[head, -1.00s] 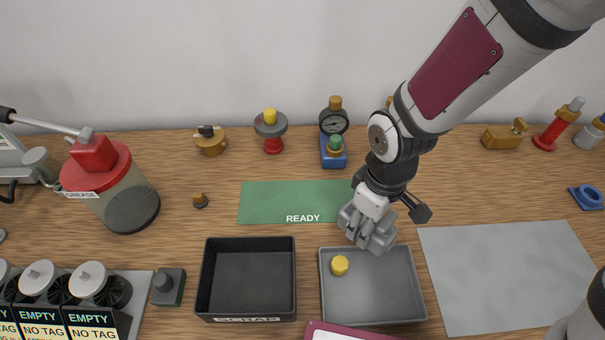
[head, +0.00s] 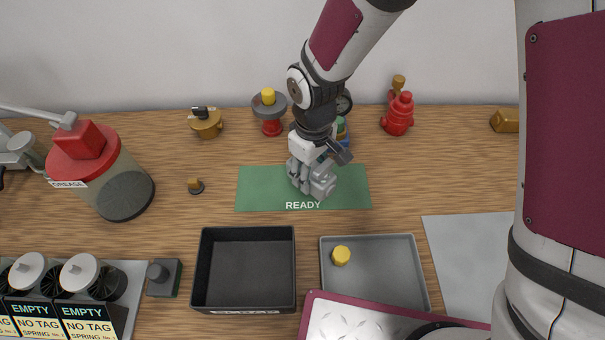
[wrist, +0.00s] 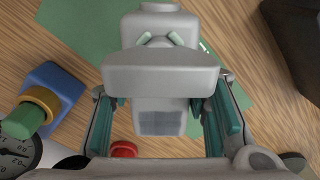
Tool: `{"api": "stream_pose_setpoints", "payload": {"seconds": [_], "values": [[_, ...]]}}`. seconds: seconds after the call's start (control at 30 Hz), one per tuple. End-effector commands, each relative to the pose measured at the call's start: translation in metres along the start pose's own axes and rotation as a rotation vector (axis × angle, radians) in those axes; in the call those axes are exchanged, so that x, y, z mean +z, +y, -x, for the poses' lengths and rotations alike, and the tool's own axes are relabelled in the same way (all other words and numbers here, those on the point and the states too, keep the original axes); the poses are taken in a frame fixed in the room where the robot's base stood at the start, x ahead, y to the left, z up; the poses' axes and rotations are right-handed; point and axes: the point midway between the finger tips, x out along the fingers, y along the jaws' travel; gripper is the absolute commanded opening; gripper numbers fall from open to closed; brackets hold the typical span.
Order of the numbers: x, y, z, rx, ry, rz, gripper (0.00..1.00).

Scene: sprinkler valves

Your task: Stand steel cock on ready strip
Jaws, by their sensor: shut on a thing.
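The steel cock (wrist: 150,68) is a pale grey block with a wide bar across it, seen close up in the wrist view. My gripper (wrist: 168,118) is shut on it, with a teal-padded finger on each side. In the head view my gripper (head: 314,188) is over the middle of the green ready strip (head: 258,190), and the cock can hardly be told from the grey fingers. The strip also shows behind the cock in the wrist view (wrist: 82,25). I cannot tell whether the cock's base touches the strip.
A black scrap bin (head: 246,232) and a grey tray (head: 372,302) holding a yellow cap (head: 341,256) stand in front of the strip. Behind it are a red-based valve (head: 271,126), a red valve (head: 398,115) and a partly hidden blue one (wrist: 55,85). Both strip ends are clear.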

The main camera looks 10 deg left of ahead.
Motion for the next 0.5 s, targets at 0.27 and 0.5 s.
{"api": "stream_pose_setpoints", "payload": {"seconds": [0.27, 0.5], "values": [[-0.021, -0.001, -0.001, 0.001, 0.002, 0.000, 0.00], [-0.024, -0.002, -0.029, -0.001, -0.003, 0.000, 0.00]]}}
